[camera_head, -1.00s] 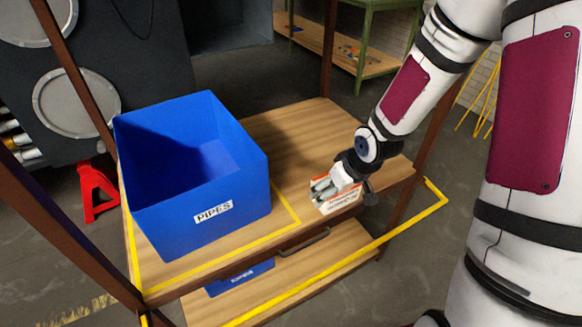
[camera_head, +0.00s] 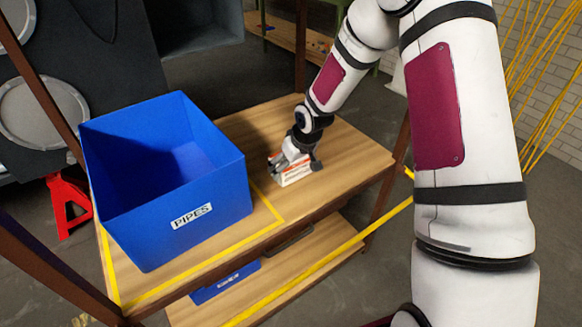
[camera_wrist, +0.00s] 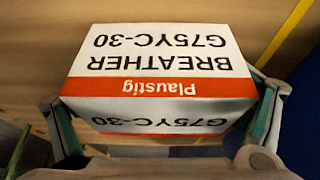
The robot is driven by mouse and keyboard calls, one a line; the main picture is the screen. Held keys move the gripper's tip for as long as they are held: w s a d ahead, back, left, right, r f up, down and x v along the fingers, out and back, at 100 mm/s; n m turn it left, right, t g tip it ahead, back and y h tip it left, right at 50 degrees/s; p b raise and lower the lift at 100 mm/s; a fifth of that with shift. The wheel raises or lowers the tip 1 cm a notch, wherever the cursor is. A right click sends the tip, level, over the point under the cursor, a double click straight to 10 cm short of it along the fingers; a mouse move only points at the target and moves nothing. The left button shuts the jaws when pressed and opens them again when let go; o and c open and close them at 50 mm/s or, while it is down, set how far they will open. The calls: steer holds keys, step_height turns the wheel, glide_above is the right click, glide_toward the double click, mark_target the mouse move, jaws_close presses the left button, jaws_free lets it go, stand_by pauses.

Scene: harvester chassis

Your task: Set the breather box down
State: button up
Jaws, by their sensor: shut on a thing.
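The breather box (camera_head: 293,176) is a small white carton with an orange-red band. In the head view it is at the top shelf of the wooden bench (camera_head: 345,150), right of the blue bin. My gripper (camera_head: 291,163) is shut on it from above. In the wrist view the breather box (camera_wrist: 160,62) fills the middle, its print upside down, with a finger of my gripper (camera_wrist: 165,130) at each side. Wood shows around the box; I cannot tell whether its underside touches the shelf.
A large blue bin (camera_head: 215,232) labelled PIPES stands on the shelf's left, within yellow tape (camera_head: 262,205). The shelf is clear behind and right of the box. Brown posts (camera_head: 402,140) rise at the bench corners. A smaller blue bin (camera_head: 226,283) is on the lower shelf.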

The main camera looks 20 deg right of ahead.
steer(key=shift+f, duration=0.25)
steer(key=shift+f, duration=0.2)
steer(key=o, duration=1)
steer(key=shift+o, duration=0.2)
steer(key=shift+r, duration=0.1)
